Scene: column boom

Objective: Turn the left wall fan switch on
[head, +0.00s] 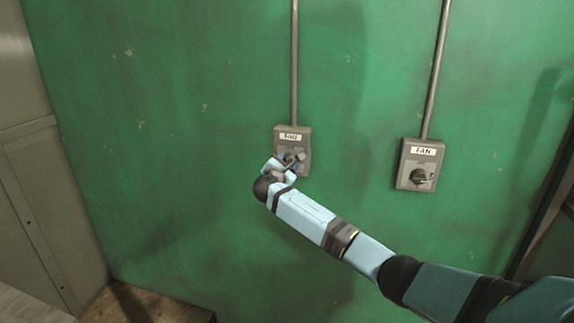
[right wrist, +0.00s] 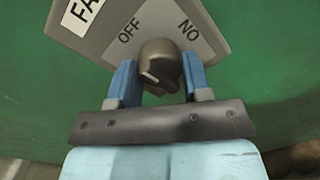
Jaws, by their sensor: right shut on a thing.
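The left wall fan switch is a grey box (head: 305,142) on the green wall, with a pale label at its top and a conduit running up. My right gripper (head: 291,160) is at its lower half and hides most of the knob in the head view. In the right wrist view, the dark knob (right wrist: 160,62) sits between the two blue fingers, which are shut on it. The plate (right wrist: 150,20) shows OFF left of the knob and ON to the right. A pale mark shows on the knob's near end; which setting it points to I cannot tell. My left gripper is not in view.
A second grey switch box (head: 406,180) labelled FAN, with a dark knob (head: 419,177), is on the wall to the right. A beige cabinet (head: 40,190) stands at the left. The wall around the left switch is clear apart from the conduit (head: 294,70).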

